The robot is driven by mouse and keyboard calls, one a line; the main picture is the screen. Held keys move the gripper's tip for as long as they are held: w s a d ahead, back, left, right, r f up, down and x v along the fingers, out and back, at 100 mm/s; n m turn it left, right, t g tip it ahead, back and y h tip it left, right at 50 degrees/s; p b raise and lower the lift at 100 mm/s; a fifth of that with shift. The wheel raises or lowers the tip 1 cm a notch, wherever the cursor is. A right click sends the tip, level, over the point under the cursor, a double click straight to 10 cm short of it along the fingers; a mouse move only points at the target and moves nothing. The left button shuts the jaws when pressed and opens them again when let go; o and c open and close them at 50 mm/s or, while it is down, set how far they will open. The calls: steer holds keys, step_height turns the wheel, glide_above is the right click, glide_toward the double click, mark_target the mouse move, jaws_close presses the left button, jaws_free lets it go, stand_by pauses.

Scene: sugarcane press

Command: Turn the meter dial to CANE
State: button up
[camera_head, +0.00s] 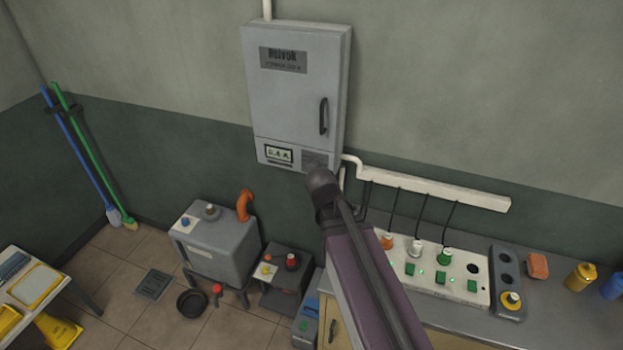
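I cannot tell which item is the meter dial, and no CANE marking is readable. A white panel (460,288) on the counter carries orange (387,241), white (415,248) and green (444,256) round tops, a dark round spot and several green squares. A dark unit (493,262) beside it has round dark recesses and a yellow round top (512,299). A grey wall cabinet (295,100) has a small lit display (279,154), too small to read surely. My arm rises from the bottom edge to below the cabinet, hiding part of the counter. My gripper is not visible.
An orange block (537,266), a yellow bottle (580,278) and a blue container (613,286) stand at the counter's right. A grey tank (215,245), a small dark unit (287,280) and a black pan (192,302) are on the left. The tiled floor (130,275) has some free room.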

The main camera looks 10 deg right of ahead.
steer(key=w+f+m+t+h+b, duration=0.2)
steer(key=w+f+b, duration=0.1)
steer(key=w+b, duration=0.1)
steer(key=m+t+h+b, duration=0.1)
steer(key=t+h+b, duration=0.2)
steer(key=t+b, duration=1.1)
glide_toward(312, 168)
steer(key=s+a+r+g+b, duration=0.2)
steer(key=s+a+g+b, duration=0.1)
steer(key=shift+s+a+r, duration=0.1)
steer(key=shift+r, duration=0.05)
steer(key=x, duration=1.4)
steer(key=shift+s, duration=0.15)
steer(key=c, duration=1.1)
